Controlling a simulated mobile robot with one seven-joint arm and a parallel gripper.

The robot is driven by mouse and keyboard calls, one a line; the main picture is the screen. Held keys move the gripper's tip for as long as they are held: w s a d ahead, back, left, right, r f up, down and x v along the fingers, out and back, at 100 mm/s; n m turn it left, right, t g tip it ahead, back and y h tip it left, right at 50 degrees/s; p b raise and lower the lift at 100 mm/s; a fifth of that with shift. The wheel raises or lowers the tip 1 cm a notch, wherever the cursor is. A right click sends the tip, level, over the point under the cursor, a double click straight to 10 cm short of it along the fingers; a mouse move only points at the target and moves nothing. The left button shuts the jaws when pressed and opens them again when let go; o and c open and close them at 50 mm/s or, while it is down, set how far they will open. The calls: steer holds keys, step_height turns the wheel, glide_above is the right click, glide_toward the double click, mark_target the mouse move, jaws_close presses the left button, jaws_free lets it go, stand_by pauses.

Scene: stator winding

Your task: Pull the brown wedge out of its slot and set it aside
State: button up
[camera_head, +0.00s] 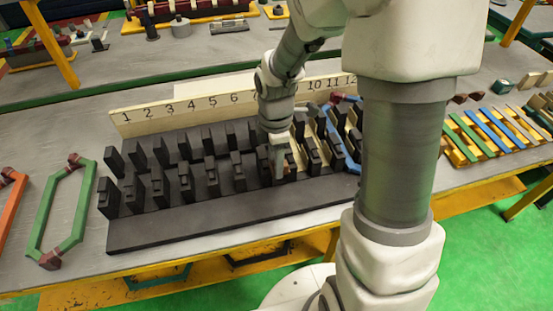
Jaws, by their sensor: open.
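The black stator block (190,226) lies along the front of the table, with rows of upright black teeth. A pale board (185,112) with slot numbers stands behind it. My gripper (279,168) points down among the teeth right of the middle, below and right of the 6. Its fingertips are small and partly lost among the teeth, so contact cannot be told. I cannot make out the brown wedge clearly; my gripper and the teeth cover that area.
A blue coil (334,140) sits in the right-hand slots beside pale liners. A green coil (61,214) lies left of the block. At right, a yellow rack (461,156) holds several coloured strips. The table's front edge runs close below the block. Grey table left of the block is partly free.

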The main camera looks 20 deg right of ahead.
steer(key=o, duration=0.5)
steer(key=shift+r, duration=0.1)
step_height(320, 180, up, 17)
steer(key=p, duration=0.2)
steer(key=shift+r, duration=0.15)
steer(key=s+d+r+m+t, duration=0.1)
steer(key=s+r+m+t, duration=0.1)
steer(key=s+m, duration=0.5)
steer(key=s+r+m+t, duration=0.3)
steer(key=s+m, duration=0.4)
steer(key=m, duration=0.4)
steer(key=shift+s+d+t, duration=0.3)
steer(key=shift+s+d, duration=0.05)
steer(key=shift+s, duration=0.05)
